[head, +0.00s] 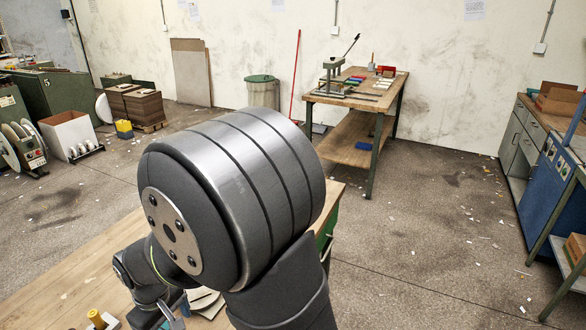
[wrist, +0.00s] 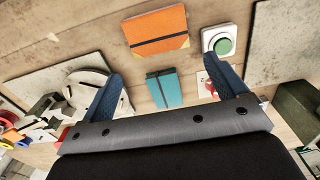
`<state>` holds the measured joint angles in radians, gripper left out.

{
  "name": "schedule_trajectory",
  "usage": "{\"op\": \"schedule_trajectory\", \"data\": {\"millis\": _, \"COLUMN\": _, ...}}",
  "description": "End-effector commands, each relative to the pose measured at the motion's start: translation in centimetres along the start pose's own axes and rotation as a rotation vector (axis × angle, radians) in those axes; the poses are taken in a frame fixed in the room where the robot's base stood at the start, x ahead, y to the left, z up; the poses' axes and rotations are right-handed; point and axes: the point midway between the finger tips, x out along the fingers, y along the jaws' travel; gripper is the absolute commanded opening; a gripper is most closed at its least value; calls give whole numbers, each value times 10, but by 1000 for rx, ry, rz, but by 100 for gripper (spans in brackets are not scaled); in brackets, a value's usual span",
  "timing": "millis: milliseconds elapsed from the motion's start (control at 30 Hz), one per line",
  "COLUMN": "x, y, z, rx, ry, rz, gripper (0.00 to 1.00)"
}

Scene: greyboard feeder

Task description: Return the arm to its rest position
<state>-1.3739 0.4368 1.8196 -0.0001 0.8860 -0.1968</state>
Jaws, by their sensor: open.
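My gripper (wrist: 166,88) shows in the wrist view with its two blue fingers spread wide apart and nothing between them touching either finger. Beyond the fingers is a wooden tabletop with a teal box or book (wrist: 163,89) with a dark band, and an orange one (wrist: 156,30) farther off. In the head view my own arm fills the middle and hides most of the wooden table (head: 72,262). The gripper cannot be made out clearly there.
In the wrist view, a green round button on a white base (wrist: 221,42) sits near the right finger. Grey boards (wrist: 279,45) lie at the right, and cluttered scraps and tape rolls (wrist: 30,118) at the left. A workbench (head: 358,90) stands well back.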

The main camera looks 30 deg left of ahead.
Motion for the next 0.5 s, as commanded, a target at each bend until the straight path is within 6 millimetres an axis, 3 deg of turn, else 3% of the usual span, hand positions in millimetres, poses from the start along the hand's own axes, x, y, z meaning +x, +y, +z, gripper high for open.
{"op": "schedule_trajectory", "data": {"millis": 100, "x": 26, "y": 0, "z": 1, "rx": 0, "ry": -5, "rz": -1, "gripper": 90}}
{"op": "schedule_trajectory", "data": {"millis": 433, "x": 83, "y": 0, "z": 1, "rx": 0, "ry": -3, "rz": -1, "gripper": 90}}
{"op": "schedule_trajectory", "data": {"millis": 500, "x": 66, "y": 0, "z": -1, "rx": 0, "ry": 6, "rz": 1, "gripper": 90}}
